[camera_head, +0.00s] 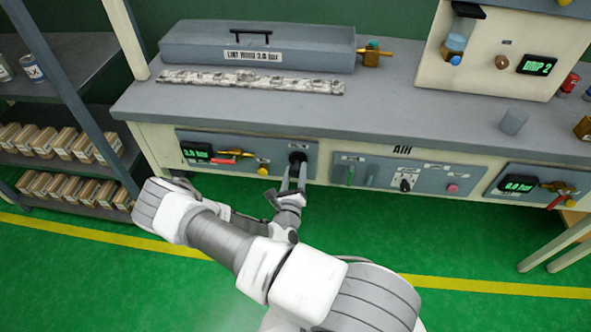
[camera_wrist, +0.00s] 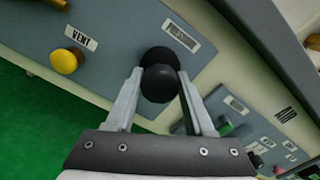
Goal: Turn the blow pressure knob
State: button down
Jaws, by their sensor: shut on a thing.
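The blow pressure knob is a round black knob (camera_wrist: 160,84) on the grey front panel below the bench top. In the head view the black knob (camera_head: 297,158) shows at the right end of the left panel, partly behind my fingers. My gripper (camera_wrist: 160,88) has one finger on each side of the knob and is shut on it. My gripper also shows in the head view (camera_head: 293,176), reaching up to the panel from the front.
A yellow VENT button (camera_wrist: 65,61) sits left of the knob. A green display (camera_head: 196,151) and a red-handled brass valve (camera_head: 232,156) are farther left. The AIR panel (camera_head: 408,176) with switches is to the right. A lidded grey box (camera_head: 200,45) stands on the bench.

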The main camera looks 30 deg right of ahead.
jog(key=n+p, duration=0.1)
jog(key=n, duration=0.5)
jog(key=shift+n, duration=0.4)
jog(key=shift+f, duration=0.1)
dwell(0.3)
jog(key=shift+c, duration=1.4)
grip_release()
jog(key=shift+a, duration=0.1)
